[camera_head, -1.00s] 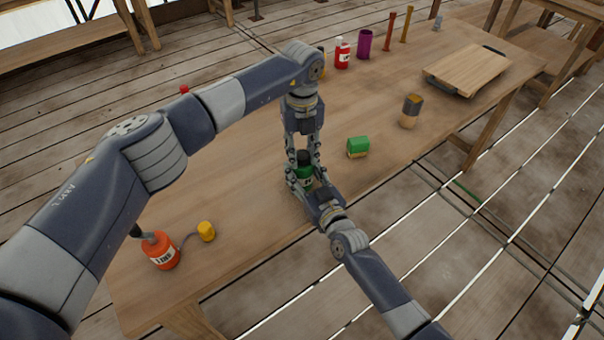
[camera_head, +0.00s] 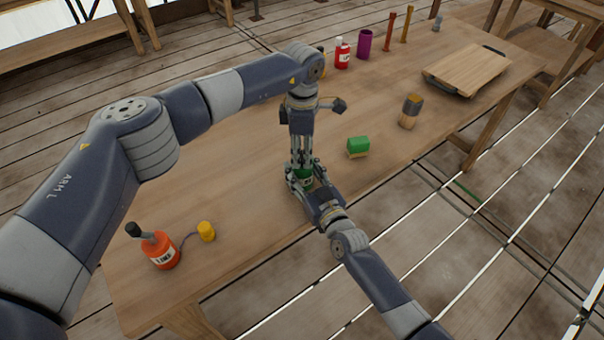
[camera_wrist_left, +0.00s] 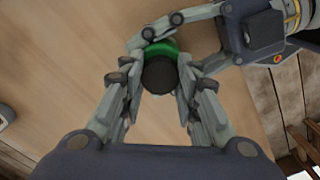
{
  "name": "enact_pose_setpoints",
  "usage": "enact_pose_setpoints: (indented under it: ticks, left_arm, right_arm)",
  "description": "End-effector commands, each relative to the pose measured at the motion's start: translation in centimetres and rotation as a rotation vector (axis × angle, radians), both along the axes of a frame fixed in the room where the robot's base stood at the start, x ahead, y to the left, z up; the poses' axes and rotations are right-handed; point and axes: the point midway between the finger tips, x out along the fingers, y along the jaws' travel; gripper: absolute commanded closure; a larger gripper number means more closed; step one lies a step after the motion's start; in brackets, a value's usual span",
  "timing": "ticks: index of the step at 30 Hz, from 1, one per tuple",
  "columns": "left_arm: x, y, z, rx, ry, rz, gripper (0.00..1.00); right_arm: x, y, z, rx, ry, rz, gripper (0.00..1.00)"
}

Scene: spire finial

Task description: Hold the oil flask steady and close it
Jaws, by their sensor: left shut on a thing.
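The green oil flask (camera_head: 304,176) stands upright on the table, mostly hidden between the grippers. Its black cap (camera_wrist_left: 159,75) sits on top with the flask's green body (camera_wrist_left: 160,48) just behind it in the left wrist view. My left gripper (camera_head: 302,164) points down from above and is shut on the black cap; its fingers lie along both sides of the cap in the left wrist view (camera_wrist_left: 158,88). My right gripper (camera_head: 305,184) comes in low from the front right and is shut around the flask body. I cannot tell how far the cap is turned.
An orange bottle (camera_head: 161,251) and a yellow-capped item (camera_head: 206,231) stand at the near left. A green block (camera_head: 358,146) and a dark cup-like item (camera_head: 411,111) stand to the right. A wooden board (camera_head: 467,70) lies further back. The table edge runs close by the right arm.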

Motion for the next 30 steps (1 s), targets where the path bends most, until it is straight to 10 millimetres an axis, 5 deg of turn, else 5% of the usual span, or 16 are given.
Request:
enact_pose_setpoints:
  ticks: [4, 8, 9, 12, 23, 30]
  left_arm:
    - [0.0, 0.0, 0.0, 0.001, -0.002, -0.218, 0.99]
    - [0.0, 0.0, 0.0, 0.000, -0.002, -0.204, 0.99]
    - [0.0, 0.0, 0.0, 0.000, -0.002, -0.204, 0.66]
    - [0.0, 0.0, 0.0, 0.000, -0.001, -0.203, 0.47]
    - [0.0, 0.0, 0.2, 0.000, -0.001, -0.201, 0.47]
    - [0.1, 0.0, 3.9, -0.001, -0.005, -0.202, 0.47]
  right_arm:
    - [0.0, 0.0, -0.1, 0.000, 0.001, 0.001, 1.00]
    - [0.0, 0.0, -0.1, 0.000, 0.001, 0.001, 1.00]
    - [0.0, 0.0, -0.1, 0.000, 0.001, 0.001, 1.00]
    - [0.0, 0.0, -0.1, 0.000, 0.001, 0.001, 1.00]
    - [0.0, 0.0, -0.1, 0.000, 0.001, 0.000, 1.00]
    - [0.0, 0.0, -0.1, 0.000, 0.001, 0.000, 1.00]
